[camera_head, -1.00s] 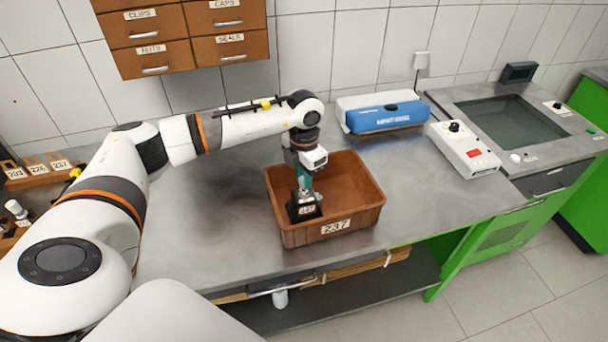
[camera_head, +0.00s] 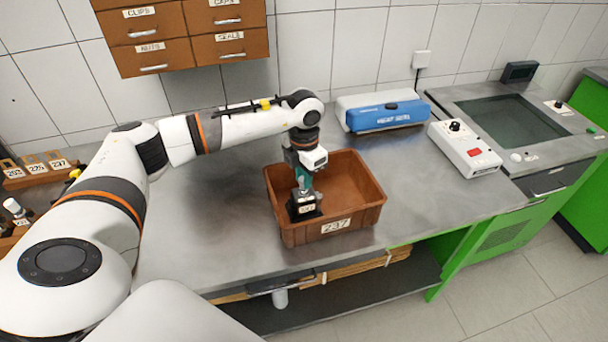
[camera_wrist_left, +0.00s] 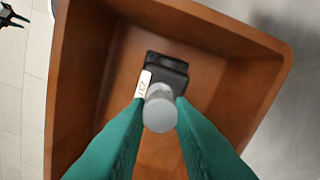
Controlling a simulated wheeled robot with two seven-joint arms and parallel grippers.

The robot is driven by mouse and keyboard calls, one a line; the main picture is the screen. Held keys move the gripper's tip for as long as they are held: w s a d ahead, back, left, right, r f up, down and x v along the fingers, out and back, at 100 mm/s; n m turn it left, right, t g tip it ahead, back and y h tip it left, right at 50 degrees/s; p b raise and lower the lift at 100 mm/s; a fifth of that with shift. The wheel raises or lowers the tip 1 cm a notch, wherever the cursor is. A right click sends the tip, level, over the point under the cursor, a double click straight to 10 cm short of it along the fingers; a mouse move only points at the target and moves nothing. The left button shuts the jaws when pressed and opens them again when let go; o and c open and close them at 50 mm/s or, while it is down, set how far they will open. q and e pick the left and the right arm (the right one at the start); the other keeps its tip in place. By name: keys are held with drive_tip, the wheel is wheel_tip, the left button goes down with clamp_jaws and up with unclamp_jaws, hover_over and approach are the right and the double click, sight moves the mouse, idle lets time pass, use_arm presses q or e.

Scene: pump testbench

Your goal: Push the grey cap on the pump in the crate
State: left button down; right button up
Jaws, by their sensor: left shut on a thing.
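The brown crate (camera_head: 278,228) labelled 237 stands on the grey bench, and its rim also shows in the left wrist view (camera_wrist_left: 62,95). The pump (camera_head: 307,204) stands in the crate's left part, with a black body and a white label. In the left wrist view the black pump body (camera_wrist_left: 168,66) lies beyond the rounded grey cap (camera_wrist_left: 160,112). My left gripper (camera_head: 304,182) reaches down into the crate. Its green fingers (camera_wrist_left: 160,103) are shut on the grey cap, one on each side. A small dark shape with green tips (camera_wrist_left: 12,16) looks like my right gripper.
A blue and white heat sealer (camera_head: 385,112) stands behind the crate. A white control box (camera_head: 464,148) with a red switch is at the right. Labelled drawers (camera_head: 190,30) hang above. The crate's right half is empty, and the bench left of it is clear.

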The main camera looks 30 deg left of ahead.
use_arm(q)
drive_tip(key=shift+f+b, duration=0.4)
idle(1.4)
drive_tip(key=shift+c, duration=1.5)
unclamp_jaws()
drive_tip(key=shift+r+p, duration=0.9)
drive_tip(key=shift+r, duration=0.55)
drive_tip(key=shift+r+p, duration=1.2)
drive_tip(key=shift+r, duration=0.95)
drive_tip(key=shift+f, duration=0.1)
